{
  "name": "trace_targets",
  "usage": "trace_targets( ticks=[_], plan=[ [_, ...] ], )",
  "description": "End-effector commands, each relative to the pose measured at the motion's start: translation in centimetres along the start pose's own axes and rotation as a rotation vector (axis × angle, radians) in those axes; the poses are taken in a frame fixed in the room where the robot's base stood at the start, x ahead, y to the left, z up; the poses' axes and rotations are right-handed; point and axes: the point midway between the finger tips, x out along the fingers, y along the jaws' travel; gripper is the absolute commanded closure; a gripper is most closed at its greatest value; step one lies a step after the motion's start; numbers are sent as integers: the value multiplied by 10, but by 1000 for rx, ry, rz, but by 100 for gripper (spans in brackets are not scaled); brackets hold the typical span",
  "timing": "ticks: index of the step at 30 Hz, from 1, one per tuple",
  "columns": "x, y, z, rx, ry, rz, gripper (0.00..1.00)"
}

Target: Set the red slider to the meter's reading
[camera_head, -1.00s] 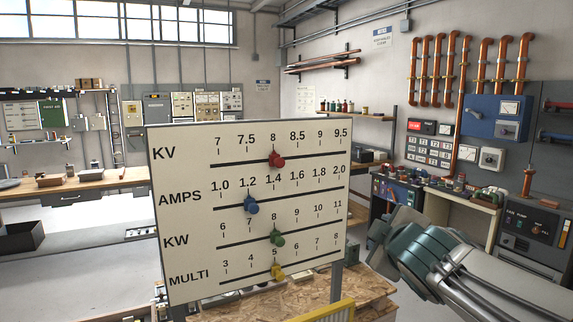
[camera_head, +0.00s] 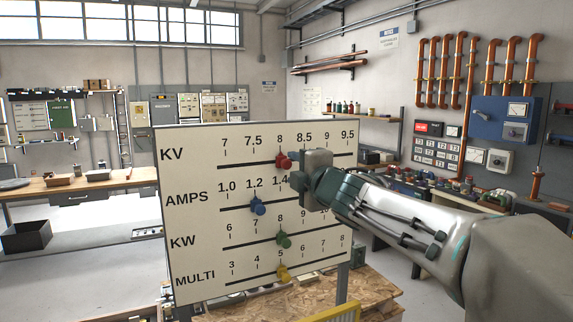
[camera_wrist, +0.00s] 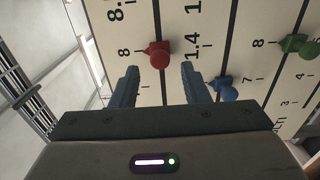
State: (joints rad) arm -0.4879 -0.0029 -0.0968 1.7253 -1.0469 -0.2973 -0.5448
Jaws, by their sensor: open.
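The red slider (camera_head: 283,160) sits on the KV row of the white scale board (camera_head: 190,150), at or just right of the 8 mark. In the wrist view the red slider (camera_wrist: 159,54) lies ahead of and between my two open fingers, beyond their tips. My gripper (camera_wrist: 160,72) is open and empty; in the head view it is at the right of the red slider, its fingers mostly hidden by the arm. No meter that I can identify as the one meant is legible.
Below the red slider are a blue slider (camera_head: 258,205) on AMPS, a green slider (camera_head: 284,240) on KW and a yellow slider (camera_head: 283,272) on MULTI. A blue panel with small gauges (camera_head: 505,119) hangs on the right wall. A wooden bench (camera_head: 80,184) stands behind left.

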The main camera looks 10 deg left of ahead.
Motion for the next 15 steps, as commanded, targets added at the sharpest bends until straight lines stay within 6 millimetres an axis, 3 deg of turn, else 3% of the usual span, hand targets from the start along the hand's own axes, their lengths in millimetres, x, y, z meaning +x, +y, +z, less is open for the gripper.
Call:
trace_targets(
  ticks=[6, 15],
  plan=[
    [34, 1, 0, 1, 0, -1, 58],
    [52, 0, 1, 0, -2, -1, 58]
  ],
)
